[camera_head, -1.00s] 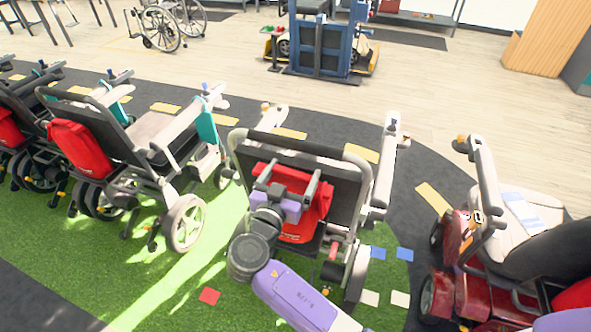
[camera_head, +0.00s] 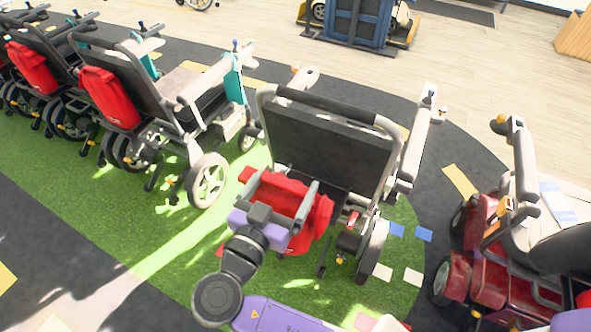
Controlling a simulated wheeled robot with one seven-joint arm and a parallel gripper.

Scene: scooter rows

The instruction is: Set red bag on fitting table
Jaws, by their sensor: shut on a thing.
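A red bag (camera_head: 318,222) hangs between the fingers of my gripper (camera_head: 287,207), behind the black backrest of the middle wheelchair (camera_head: 335,140). My gripper is shut on the bag, with a grey finger on each side of it. A gap shows between the bag and the backrest. The lower part of the bag is in front of the chair's rear. I cannot make out a fitting table in this view.
More wheelchairs (camera_head: 160,110) with red bags (camera_head: 110,97) on their backs stand in a row at left. A dark red scooter (camera_head: 480,275) stands close at right. A blue stand (camera_head: 362,22) is at the back. Green floor (camera_head: 120,220) is free at lower left.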

